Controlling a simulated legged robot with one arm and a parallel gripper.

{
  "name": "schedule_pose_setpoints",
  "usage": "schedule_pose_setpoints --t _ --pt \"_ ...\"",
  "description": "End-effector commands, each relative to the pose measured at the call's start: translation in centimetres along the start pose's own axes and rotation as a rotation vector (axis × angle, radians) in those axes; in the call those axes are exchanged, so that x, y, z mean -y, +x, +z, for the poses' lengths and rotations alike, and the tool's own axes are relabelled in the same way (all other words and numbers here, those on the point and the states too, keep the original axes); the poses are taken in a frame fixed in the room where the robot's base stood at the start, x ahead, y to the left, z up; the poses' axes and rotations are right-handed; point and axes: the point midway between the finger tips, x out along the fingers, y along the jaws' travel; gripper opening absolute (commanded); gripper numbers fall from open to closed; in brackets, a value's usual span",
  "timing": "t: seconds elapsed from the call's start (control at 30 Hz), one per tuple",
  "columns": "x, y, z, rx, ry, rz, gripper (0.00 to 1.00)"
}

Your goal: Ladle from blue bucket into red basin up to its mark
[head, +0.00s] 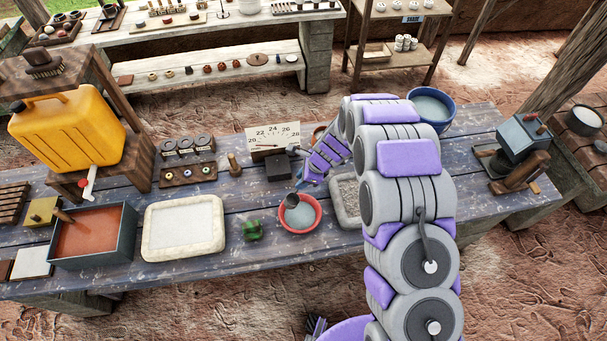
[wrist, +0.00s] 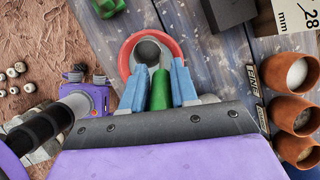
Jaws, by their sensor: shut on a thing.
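The red basin (head: 317,222) stands on the blue-grey table and holds some pale grey liquid. A dark ladle (head: 291,200) hangs over its left part, its bowl at or above the liquid; I cannot tell which. In the wrist view, the ladle's green handle (wrist: 161,92) sits between the blue fingers of my gripper (wrist: 161,80), which is shut on it. The ladle bowl lies inside the outline of the red basin rim (wrist: 125,62) there. The blue bucket (head: 450,116) stands behind my arm at the table's back right, with pale liquid inside. The basin's mark cannot be made out.
A grey stone tray (head: 346,202) stands close right of the basin, partly behind my arm. A green lump (head: 253,230) lies to its left, beside a white plaster slab (head: 183,226). A dark block and numbered gauge card (head: 272,138) stand behind. Orange clay pots (wrist: 295,112) show in the wrist view.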

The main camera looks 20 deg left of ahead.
Motion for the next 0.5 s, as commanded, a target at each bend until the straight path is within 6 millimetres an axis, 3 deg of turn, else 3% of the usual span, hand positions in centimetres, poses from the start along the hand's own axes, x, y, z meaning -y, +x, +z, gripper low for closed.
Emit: schedule_pose_setpoints --t 0.5 --pt "0.1 -0.8 1.2 -0.081 0.002 0.018 0.04"
